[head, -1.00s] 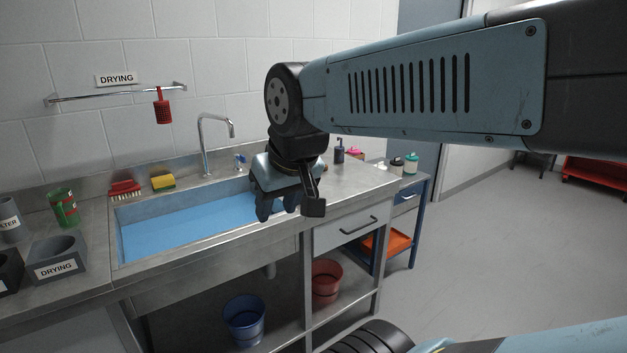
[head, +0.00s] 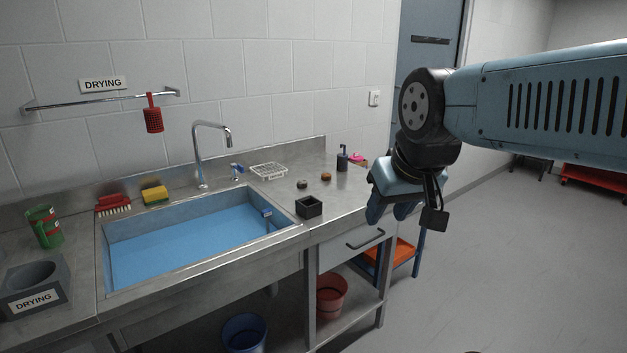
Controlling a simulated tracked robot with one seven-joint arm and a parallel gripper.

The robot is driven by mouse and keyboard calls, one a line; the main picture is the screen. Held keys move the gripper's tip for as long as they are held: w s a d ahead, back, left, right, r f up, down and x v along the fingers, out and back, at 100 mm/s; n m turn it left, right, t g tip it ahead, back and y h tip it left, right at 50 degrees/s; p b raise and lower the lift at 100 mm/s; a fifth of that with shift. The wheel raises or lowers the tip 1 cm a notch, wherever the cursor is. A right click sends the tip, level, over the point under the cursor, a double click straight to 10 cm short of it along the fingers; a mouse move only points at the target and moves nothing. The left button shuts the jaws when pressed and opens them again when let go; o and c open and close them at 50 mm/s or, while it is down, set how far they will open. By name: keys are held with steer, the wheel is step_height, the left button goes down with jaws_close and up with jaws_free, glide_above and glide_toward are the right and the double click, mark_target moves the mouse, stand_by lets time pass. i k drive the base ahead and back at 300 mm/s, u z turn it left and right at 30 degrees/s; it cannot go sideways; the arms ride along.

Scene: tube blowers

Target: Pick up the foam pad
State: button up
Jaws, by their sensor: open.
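I cannot tell for sure which thing is the foam pad. A yellow block with a dark side, like a sponge (head: 155,195), lies on the back ledge behind the sink's left part. A small pink thing (head: 357,157) lies at the counter's back right, beside a dark pump bottle (head: 343,158); its shape is too small to tell. My gripper (head: 392,212) is open and empty, fingers down, in front of the counter's right end. It is apart from both things.
The sink (head: 190,245) holds blue water, with a tap (head: 198,160) behind it. A red brush (head: 114,205), a wire rack (head: 268,170), a small black open box (head: 309,206) and two small round things stand around it. Open floor lies to the right.

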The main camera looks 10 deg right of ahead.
mark_target(302, 183)
steer(key=z, duration=0.1)
steer(key=i, duration=1.25)
steer(key=u, duration=0.5)
